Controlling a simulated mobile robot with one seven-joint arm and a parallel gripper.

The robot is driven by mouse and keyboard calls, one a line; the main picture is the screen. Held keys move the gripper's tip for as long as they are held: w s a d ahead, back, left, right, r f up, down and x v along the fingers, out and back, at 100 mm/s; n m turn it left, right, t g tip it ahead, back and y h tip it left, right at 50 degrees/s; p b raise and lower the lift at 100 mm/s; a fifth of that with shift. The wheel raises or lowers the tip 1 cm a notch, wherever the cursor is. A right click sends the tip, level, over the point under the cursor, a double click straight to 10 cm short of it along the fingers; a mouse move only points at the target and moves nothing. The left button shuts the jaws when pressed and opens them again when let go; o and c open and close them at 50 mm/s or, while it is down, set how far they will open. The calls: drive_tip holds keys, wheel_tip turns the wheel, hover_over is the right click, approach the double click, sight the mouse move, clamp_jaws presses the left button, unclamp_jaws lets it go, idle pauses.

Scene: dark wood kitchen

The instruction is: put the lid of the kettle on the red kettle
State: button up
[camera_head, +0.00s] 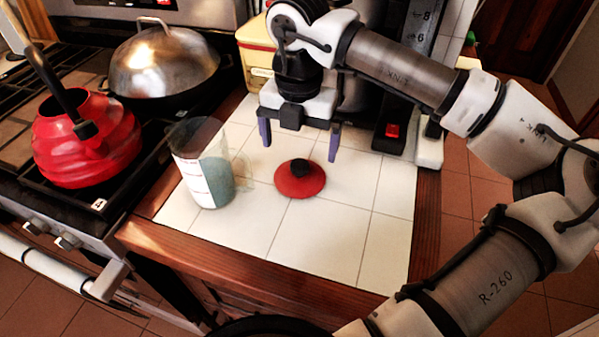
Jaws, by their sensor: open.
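The red kettle lid (300,183), a flat red disc with a black knob, lies on the white tiled counter. The red kettle (86,145) stands on the stove at the left, with a ribbed body and a black handle rising over it; its top opening is partly hidden by the handle. My gripper (299,151) is open and empty, pointing down with its two fingers spread. In the picture it is just above and behind the lid, apart from it; the exact height is hard to tell.
A clear measuring cup (205,172) stands on the counter between lid and kettle. A lidded pan (164,66) sits on the stove behind the kettle. A yellow box (256,50) and a dark appliance (392,120) stand behind my gripper. The tiles (320,240) in front are clear.

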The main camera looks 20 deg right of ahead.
sight(300, 162)
drive_tip(key=shift+w+d+f+p, duration=0.1)
drive_tip(key=shift+f+p, duration=0.35)
drive_tip(key=shift+f, duration=1.3)
drive_tip(key=shift+d+f+p, duration=0.1)
drive_tip(key=shift+f+p, duration=0.3)
drive_tip(key=shift+f, duration=1.3)
drive_tip(key=c, duration=0.8)
drive_tip(key=shift+o, duration=0.2)
drive_tip(key=shift+r, duration=0.1)
